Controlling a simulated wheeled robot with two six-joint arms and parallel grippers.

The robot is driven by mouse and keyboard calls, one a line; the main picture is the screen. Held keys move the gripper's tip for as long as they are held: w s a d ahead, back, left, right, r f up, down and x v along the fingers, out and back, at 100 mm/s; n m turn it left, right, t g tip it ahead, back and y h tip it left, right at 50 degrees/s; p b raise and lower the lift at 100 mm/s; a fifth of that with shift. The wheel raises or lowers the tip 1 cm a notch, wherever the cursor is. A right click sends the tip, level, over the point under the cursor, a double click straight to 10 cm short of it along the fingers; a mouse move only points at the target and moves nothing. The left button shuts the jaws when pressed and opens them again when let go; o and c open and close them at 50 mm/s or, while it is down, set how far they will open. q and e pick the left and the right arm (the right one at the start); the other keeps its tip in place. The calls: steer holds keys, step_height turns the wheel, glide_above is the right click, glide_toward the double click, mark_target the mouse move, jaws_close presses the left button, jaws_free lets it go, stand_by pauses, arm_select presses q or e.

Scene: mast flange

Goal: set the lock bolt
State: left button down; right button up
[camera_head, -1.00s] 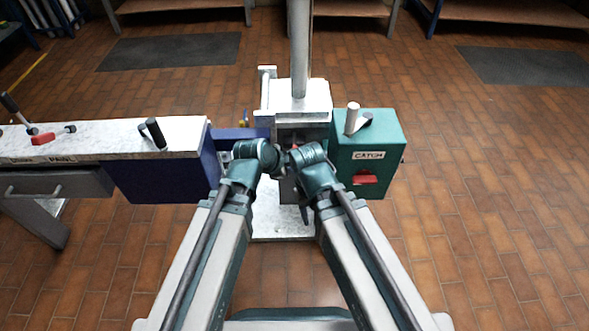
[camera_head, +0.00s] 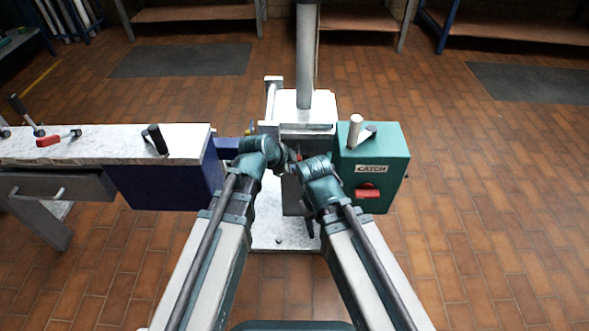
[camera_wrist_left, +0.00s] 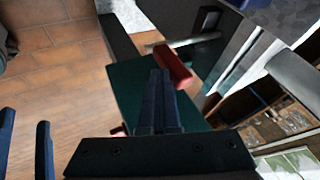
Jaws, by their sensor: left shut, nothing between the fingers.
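My left gripper (camera_wrist_left: 160,75) is shut and empty in the left wrist view. Its fingertips are close to a red cylindrical handle (camera_wrist_left: 178,66); I cannot tell whether they touch. In the head view a bit of red (camera_head: 298,157) shows between my wrists, at the front of the grey mast housing (camera_head: 303,128). Whether this red part is the lock bolt is unclear. My left fingers are hidden there by my own wrist. My right gripper (camera_wrist_left: 24,140) shows two spread dark-blue fingers at the left wrist view's edge, with nothing seen between them.
A green box marked CATCH (camera_head: 385,145), with a red knob (camera_head: 368,192) and a grey lever on top, stands right of the housing. A bench (camera_head: 95,142) with a blue end and loose tools is at left. Floor at right is clear.

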arm_select(q)
steer(key=w, duration=0.5)
steer(key=shift+w, duration=0.1)
steer(key=shift+s, duration=0.5)
steer(key=s+a+r+p, duration=0.3)
steer(key=s+r+p, duration=0.5)
steer(key=shift+s+a, duration=0.2)
steer(key=shift+a, duration=0.2)
arm_select(e)
step_height(320, 180, up, 8)
steer(key=a, duration=0.1)
steer(key=shift+s+a, duration=0.15)
steer(key=shift+a, duration=0.05)
